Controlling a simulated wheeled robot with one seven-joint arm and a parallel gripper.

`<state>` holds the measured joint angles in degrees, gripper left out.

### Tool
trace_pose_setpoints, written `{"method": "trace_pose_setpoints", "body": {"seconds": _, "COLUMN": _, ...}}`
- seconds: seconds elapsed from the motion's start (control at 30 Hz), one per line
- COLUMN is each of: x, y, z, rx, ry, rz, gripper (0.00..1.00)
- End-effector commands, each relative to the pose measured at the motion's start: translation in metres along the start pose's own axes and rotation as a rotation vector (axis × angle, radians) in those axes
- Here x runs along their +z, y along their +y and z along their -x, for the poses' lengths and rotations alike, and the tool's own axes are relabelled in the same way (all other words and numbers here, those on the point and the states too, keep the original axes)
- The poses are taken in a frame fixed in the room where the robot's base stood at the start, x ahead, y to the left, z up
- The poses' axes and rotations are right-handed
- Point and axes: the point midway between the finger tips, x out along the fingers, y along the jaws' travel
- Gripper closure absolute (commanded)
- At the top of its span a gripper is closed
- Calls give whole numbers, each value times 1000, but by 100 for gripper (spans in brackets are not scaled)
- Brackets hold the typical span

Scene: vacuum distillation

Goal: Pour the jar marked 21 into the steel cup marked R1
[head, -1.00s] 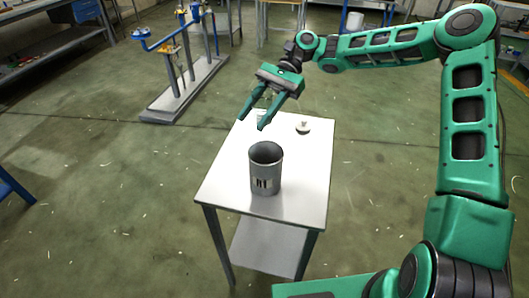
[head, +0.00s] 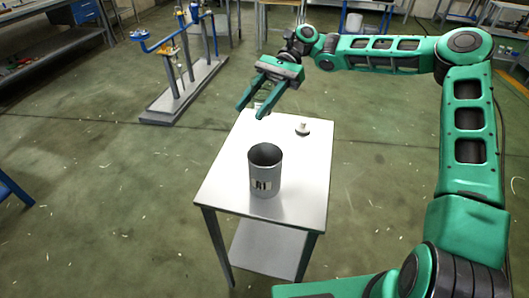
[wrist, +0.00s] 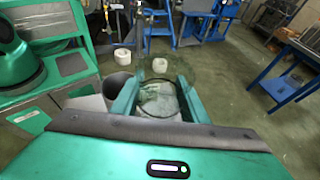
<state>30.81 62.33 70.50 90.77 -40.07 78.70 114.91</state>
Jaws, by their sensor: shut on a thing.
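The steel cup marked R1 (head: 265,171) stands upright and open at the top on the small table. My gripper (head: 252,111) is above the table's far edge, beyond the cup and apart from it. In the wrist view, my gripper (wrist: 158,107) is shut on a clear glass jar (wrist: 159,97), whose round rim shows between the fingers. In the head view the jar is mostly hidden by the fingers. Its number cannot be read, and I cannot tell its contents. The grey cup also shows left of the fingers in the wrist view (wrist: 115,83).
The small white table (head: 225,185) has free room around the cup. A small white knobbed piece (head: 302,129) lies on it, behind and right of the cup. A grey stand with blue fittings (head: 190,85) is on the floor at the back left. Benches line the back.

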Motion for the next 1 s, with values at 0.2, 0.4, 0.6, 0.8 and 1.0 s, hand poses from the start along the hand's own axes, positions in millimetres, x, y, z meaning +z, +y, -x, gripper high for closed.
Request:
{"method": "trace_pose_setpoints", "body": {"seconds": 0.2, "x": 21, "y": 0, "z": 9, "rx": 0, "ry": -1, "rz": 2, "gripper": 87}}
{"method": "trace_pose_setpoints", "body": {"seconds": 0.4, "x": 37, "y": 0, "z": 16, "rx": 0, "ry": 0, "rz": 0, "gripper": 87}}
{"method": "trace_pose_setpoints", "body": {"seconds": 0.6, "x": 43, "y": 2, "z": 17, "rx": 0, "ry": 0, "rz": 0, "gripper": 87}}
{"method": "trace_pose_setpoints", "body": {"seconds": 0.8, "x": 48, "y": 18, "z": 8, "rx": 0, "ry": 1, "rz": -1, "gripper": 87}}
{"method": "trace_pose_setpoints", "body": {"seconds": 1.0, "x": 55, "y": 35, "z": -2, "rx": 1, "ry": 1, "rz": 0, "gripper": 87}}
